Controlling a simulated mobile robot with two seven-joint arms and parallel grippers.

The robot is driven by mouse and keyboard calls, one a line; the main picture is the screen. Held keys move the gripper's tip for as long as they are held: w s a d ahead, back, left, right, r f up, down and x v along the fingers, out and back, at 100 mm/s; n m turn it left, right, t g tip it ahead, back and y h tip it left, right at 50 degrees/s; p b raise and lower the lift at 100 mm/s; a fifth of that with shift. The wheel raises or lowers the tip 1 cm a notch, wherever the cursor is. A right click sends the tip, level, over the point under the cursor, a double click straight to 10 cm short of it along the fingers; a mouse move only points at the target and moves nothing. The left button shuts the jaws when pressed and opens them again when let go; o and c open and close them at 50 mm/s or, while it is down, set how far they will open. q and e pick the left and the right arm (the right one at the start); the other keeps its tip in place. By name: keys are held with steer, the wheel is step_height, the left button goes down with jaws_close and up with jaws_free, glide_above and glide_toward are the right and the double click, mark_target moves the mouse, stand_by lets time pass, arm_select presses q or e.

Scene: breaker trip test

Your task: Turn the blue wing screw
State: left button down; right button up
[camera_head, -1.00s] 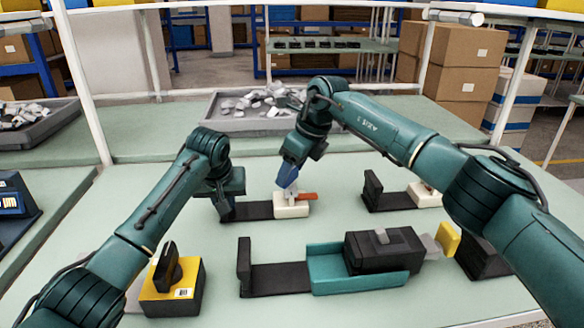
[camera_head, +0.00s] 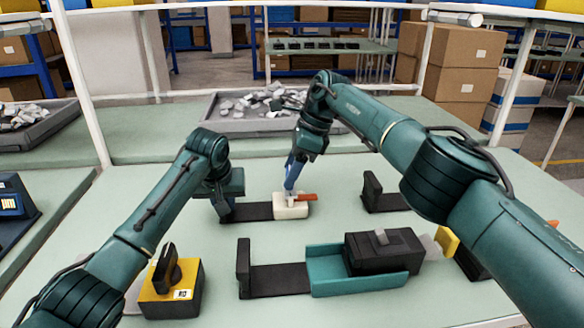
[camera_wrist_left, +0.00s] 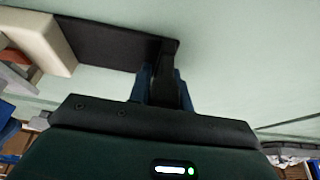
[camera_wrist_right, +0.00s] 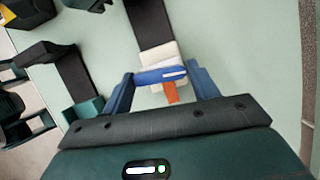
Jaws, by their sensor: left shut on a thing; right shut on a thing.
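The blue wing screw (camera_wrist_right: 158,75) shows in the right wrist view as a blue bar across a white block (camera_head: 290,209). An orange lever (camera_head: 306,197) sticks out of the block. My right gripper (camera_head: 290,190) is over the block, its blue fingers at the two ends of the screw and shut on it. In the head view the fingers mostly hide the screw. My left gripper (camera_wrist_left: 165,92) is shut on the black upright end (camera_wrist_left: 164,70) of the dark base (camera_wrist_left: 105,42) that carries the white block.
A teal tray (camera_head: 325,285) with a black box (camera_head: 384,250) lies in front. A yellow and black switch box (camera_head: 172,291) stands at front left. Another black bracket (camera_head: 380,195) is to the right. A grey bin of pale pieces (camera_head: 255,107) is behind.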

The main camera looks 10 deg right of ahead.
stand_by(0.3)
steer(key=o, duration=1)
steer(key=v, duration=0.7)
steer(key=shift+d+r, duration=0.1)
steer(key=shift+r, duration=0.2)
steer(key=shift+c, duration=0.5)
